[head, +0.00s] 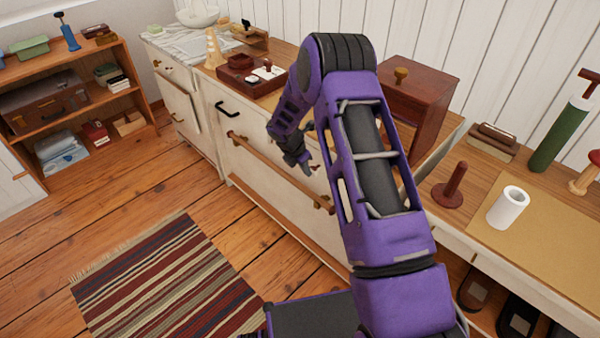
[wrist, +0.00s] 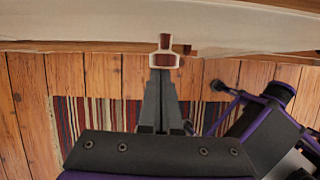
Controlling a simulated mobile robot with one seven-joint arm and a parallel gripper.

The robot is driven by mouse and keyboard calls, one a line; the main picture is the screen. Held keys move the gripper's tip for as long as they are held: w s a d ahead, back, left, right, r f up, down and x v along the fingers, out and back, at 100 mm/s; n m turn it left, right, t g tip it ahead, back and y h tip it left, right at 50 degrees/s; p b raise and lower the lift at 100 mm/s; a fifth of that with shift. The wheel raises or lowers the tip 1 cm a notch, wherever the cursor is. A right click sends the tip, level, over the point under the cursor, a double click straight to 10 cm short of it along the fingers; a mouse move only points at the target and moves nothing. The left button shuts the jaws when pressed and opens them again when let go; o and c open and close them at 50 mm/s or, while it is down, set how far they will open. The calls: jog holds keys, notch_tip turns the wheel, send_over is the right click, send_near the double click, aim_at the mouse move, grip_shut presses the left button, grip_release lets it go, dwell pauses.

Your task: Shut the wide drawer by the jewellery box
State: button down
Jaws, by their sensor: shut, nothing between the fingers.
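The jewellery box (head: 425,92) is a red-brown wooden box with a knob on its lid, on the cabinet top behind my arm. Below it is a wide pale drawer front (head: 262,158) with a long wooden bar handle (head: 268,165). My arm hides its right part, and I cannot tell how far it stands out. My gripper (head: 303,162) is in front of this face, close to the bar. In the wrist view the shut fingers (wrist: 161,75) point at a small brown and whitish piece (wrist: 164,57) near the pale front (wrist: 80,28); contact is unclear.
A dark handle (head: 227,108) is on the cabinet face to the left. A striped rug (head: 165,285) lies on open floor; shelves (head: 75,85) stand left.

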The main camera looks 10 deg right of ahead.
jog(key=shift+w+d, duration=0.1)
jog(key=shift+d, duration=0.15)
